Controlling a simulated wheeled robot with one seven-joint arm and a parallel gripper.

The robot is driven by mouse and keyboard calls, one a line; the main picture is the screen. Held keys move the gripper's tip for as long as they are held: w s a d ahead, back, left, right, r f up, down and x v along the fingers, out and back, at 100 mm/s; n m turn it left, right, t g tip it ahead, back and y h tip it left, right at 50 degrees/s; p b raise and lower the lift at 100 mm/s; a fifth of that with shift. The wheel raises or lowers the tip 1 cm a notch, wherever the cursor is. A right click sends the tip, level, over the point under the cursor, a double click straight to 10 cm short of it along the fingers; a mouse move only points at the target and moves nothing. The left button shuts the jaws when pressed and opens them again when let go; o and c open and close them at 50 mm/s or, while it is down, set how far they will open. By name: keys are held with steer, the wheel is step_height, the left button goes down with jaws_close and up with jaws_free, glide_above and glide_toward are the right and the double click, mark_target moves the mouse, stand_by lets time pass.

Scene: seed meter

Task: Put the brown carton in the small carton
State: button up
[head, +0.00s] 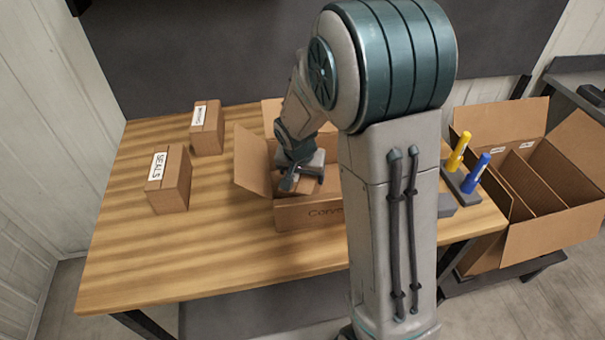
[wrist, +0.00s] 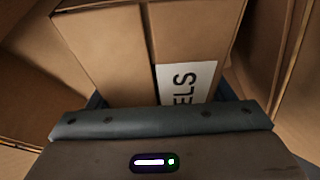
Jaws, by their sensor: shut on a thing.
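The small carton (head: 304,216) stands open on the table, flaps spread, with partly hidden lettering on its front. My gripper (head: 302,178) reaches down into its opening. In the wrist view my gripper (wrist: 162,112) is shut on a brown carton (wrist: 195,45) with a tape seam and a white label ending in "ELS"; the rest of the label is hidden. Cardboard walls show on both sides of the held carton, so it is at least partly inside the small carton. Whether it touches the bottom cannot be seen.
A carton labelled SEALS (head: 170,182) and another labelled carton (head: 207,130) stand on the table (head: 215,255) at left. A yellow marker (head: 459,150) and a blue marker (head: 476,172) stand upright at right. A large divided open carton (head: 545,235) is beyond them. The table's front left is clear.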

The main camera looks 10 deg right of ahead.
steer(key=o, duration=0.9)
steer(key=shift+f, duration=0.2)
steer(key=o, duration=0.5)
steer(key=shift+r, duration=0.1)
steer(key=shift+c, duration=0.2)
steer(key=shift+r, duration=0.1)
steer(key=v, duration=1.2)
steer(key=shift+b, duration=0.3)
